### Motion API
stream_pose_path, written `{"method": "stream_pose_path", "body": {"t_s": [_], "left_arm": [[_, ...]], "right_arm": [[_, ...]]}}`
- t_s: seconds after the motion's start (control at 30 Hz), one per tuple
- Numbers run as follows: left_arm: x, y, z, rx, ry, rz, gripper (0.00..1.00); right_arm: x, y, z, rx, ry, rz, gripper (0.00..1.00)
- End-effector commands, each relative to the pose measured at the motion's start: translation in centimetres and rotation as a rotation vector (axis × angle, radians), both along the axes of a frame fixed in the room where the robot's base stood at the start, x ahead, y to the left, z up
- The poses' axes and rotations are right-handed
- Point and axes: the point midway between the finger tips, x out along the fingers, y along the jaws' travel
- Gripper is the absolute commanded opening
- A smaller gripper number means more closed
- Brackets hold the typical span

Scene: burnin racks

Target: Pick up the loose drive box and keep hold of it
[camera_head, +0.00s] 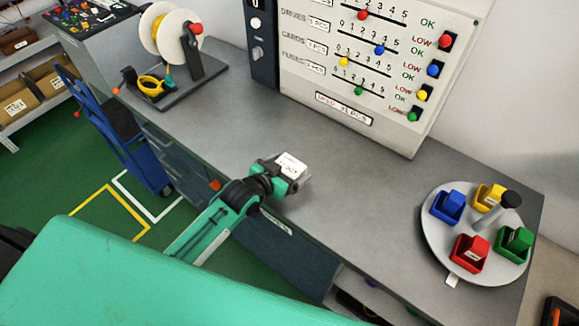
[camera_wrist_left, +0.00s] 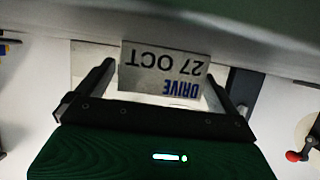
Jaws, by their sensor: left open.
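The drive box (camera_wrist_left: 165,72) is a small light box with a label reading "DRIVE 27 OCT", upside down in the left wrist view. In the head view its white label (camera_head: 292,164) shows at the end of my left arm, over the grey bench. My left gripper (camera_head: 283,176) is open. In the left wrist view its two dark fingers stand on either side of the box, with a narrow gap at the left finger. Whether the right finger touches the box is unclear. My right gripper is not in view.
The grey bench (camera_head: 360,195) is clear around the box. A round turntable (camera_head: 440,258) with coloured bins stands at the right. A spool stand (camera_head: 190,82) is at the back left, and a slider board (camera_head: 330,75) stands behind. A blue cart (camera_head: 125,150) stands left of the bench.

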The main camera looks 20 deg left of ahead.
Motion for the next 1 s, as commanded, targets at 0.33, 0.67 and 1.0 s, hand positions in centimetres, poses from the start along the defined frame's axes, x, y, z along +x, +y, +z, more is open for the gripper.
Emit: {"method": "stream_pose_path", "body": {"t_s": [0.33,0.67,1.0], "left_arm": [[0.8,-0.37,-0.44,0.0,0.001,-0.001,0.98],[0.79,-0.35,-0.39,0.0,0.0,0.0,0.51],[0.84,-0.34,0.15,-0.001,-0.002,0.0,0.51]], "right_arm": [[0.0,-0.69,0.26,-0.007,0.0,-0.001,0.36],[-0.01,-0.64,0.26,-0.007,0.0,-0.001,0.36],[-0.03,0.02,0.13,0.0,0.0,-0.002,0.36]]}}
